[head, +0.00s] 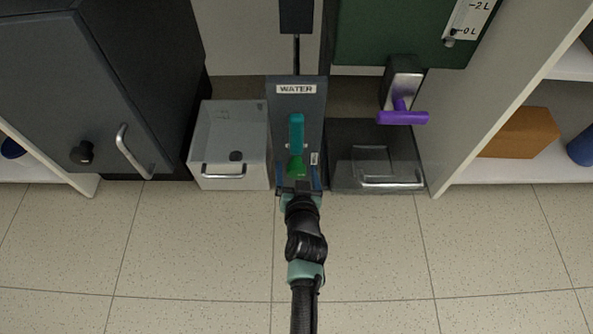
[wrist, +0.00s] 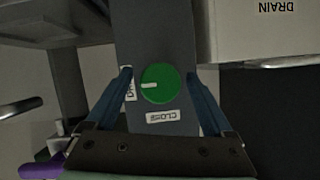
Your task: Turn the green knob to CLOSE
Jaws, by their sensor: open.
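The green knob (wrist: 158,83) is round and sits on a dark grey panel (wrist: 155,30). Its white mark points left in the wrist view, toward a label (wrist: 130,84) partly covered by a finger. The CLOSE label (wrist: 164,116) appears upside down below the knob. My gripper (wrist: 159,76) is open, with one finger on each side of the knob and a visible gap at both sides. In the head view the knob (head: 297,168) shows just beyond my gripper (head: 299,189), low on the panel marked WATER.
A teal handle (head: 296,133) stands above the knob. A purple handle (head: 402,117) hangs at upper right. The front floor is clear apart from my arm.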

